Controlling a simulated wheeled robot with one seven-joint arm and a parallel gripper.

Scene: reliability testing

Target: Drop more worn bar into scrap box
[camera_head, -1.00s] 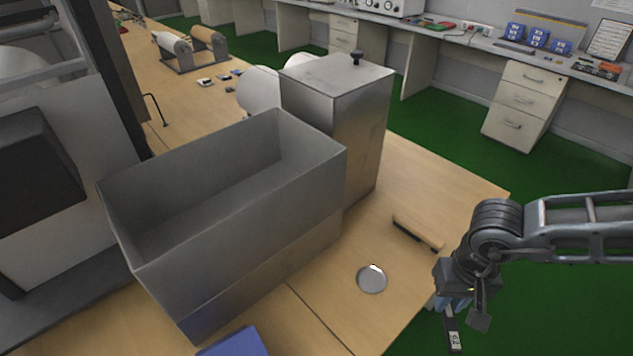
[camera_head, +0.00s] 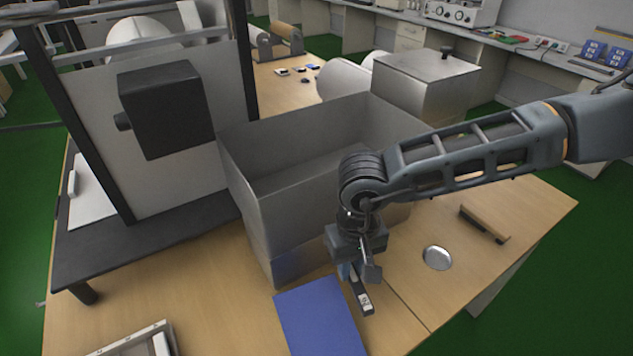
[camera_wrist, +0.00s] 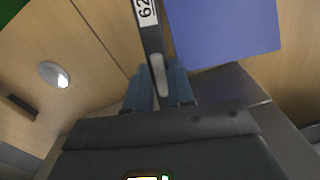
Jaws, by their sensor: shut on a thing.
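My gripper (camera_head: 352,268) is shut on a dark bar (camera_head: 361,297) with a white number label. It holds the bar in front of the metal box, beside the blue pad. In the wrist view the bar (camera_wrist: 149,30) sticks out from between the bluish fingertips (camera_wrist: 158,85), and its label shows "62". The open grey metal box (camera_head: 262,215), which looks like the scrap box, stands on the table behind my gripper. My arm covers part of its right side. I cannot see its whole floor. Wear on the bar is too small to tell.
A blue pad (camera_head: 318,318) lies in front of the box. A round metal disc (camera_head: 437,258) and a narrow wooden block (camera_head: 484,222) lie to the right. A lidded metal container (camera_head: 425,85) stands behind the box. A frame with a black block (camera_head: 165,108) stands at left.

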